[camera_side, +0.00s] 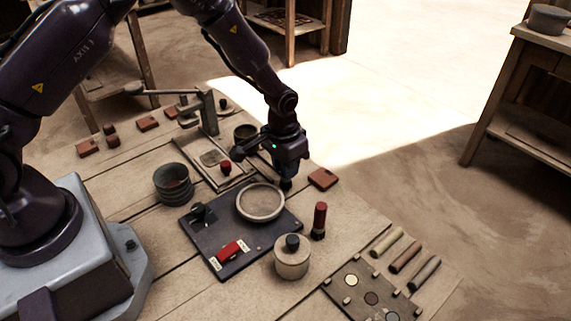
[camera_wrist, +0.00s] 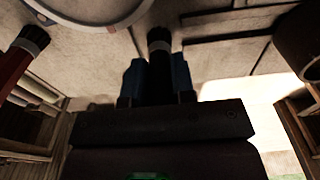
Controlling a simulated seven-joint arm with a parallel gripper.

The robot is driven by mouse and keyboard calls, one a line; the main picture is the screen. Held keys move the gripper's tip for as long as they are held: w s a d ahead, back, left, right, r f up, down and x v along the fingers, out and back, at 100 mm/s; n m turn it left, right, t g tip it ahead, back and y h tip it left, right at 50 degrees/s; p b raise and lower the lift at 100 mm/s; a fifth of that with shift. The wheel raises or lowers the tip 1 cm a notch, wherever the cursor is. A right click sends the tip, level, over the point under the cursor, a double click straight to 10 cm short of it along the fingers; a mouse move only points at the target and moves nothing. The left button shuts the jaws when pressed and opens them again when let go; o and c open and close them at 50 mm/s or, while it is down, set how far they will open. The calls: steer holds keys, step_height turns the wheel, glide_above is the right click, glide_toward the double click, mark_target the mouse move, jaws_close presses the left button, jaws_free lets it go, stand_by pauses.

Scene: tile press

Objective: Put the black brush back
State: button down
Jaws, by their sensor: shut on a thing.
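My gripper (camera_side: 284,174) is above the table behind the round dish, pointing down. In the wrist view my gripper's blue fingers (camera_wrist: 158,80) are shut on the black brush (camera_wrist: 158,40), a dark upright shaft with a paler band near its end. In the side view only the low dark end of the black brush (camera_side: 286,184) shows below the fingers; the rest is hidden. I cannot tell whether that end touches the table. A red brush (camera_side: 319,216) stands upright to the right of the dish; it also shows at the left in the wrist view (camera_wrist: 14,62).
The round dish (camera_side: 261,216) sits on a dark board (camera_side: 233,262) with a red switch (camera_side: 230,249). A lidded pale jar (camera_side: 291,265) stands in front. A red tile (camera_side: 322,179) lies right of my gripper. Stacked bowls (camera_side: 173,184) and a lever press (camera_side: 207,112) stand left.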

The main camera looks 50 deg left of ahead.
steer(key=shift+f, duration=0.1)
steer(key=c, duration=1)
jaws_free()
steer(key=shift+o, duration=0.2)
steer(key=r, duration=1.2)
steer(key=shift+s+r, duration=0.25)
steer(key=shift+s, duration=0.15)
steer(key=s+a+r+t, duration=0.2)
steer(key=s+r+t, duration=0.1)
steer(key=s+r, duration=1.25)
steer(key=s+a+r+t, duration=0.1)
steer(key=s+r+t, duration=0.1)
steer(key=s, duration=0.6)
steer(key=shift+r, duration=0.5)
